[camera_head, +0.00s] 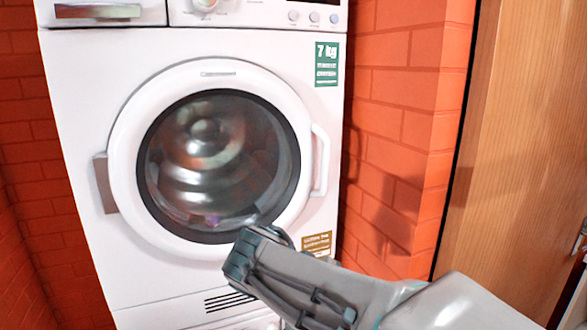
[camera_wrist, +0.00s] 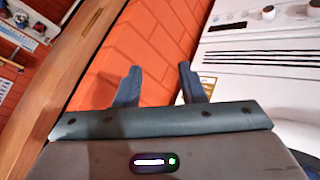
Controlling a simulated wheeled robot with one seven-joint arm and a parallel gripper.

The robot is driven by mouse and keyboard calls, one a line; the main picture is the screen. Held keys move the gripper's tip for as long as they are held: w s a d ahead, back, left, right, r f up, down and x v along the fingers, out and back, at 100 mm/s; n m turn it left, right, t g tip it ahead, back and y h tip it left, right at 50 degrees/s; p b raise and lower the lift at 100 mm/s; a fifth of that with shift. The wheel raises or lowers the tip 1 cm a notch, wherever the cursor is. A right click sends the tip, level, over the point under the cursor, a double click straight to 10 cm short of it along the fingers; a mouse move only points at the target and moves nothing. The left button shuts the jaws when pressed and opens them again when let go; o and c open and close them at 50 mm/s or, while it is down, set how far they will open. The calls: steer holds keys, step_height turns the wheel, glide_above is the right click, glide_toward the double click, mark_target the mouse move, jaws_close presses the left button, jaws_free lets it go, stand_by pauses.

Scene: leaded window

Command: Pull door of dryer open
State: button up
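The white dryer (camera_head: 85,230) stands against the wall in the head view. Its round door (camera_head: 125,140) has dark glass and looks shut, with a drum visible behind it. A white vertical handle (camera_head: 322,160) is on the door's right edge. My gripper (camera_head: 240,258) is low in front of the door's lower part, below and left of the handle. In the wrist view my gripper (camera_wrist: 160,70) has its two fingers wide apart with nothing between them. The dryer's front (camera_wrist: 270,45) shows at the right there; I cannot make out the handle in that view.
A red brick wall (camera_head: 400,110) is right of the dryer, and more brick is at its left. A wooden panel (camera_head: 525,120) with a metal handle stands at the far right. In the wrist view, shelves with objects (camera_wrist: 25,25) are at the upper left.

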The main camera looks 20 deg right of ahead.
steer(key=w+r+m+t+h, duration=0.2)
steer(key=w+r+h, duration=0.1)
steer(key=w+r, duration=0.3)
steer(key=m+t+h, duration=0.4)
steer(key=t, duration=0.1)
glide_toward(323, 164)
steer(key=p+x, duration=0.4)
steer(key=x, duration=0.7)
jaws_close()
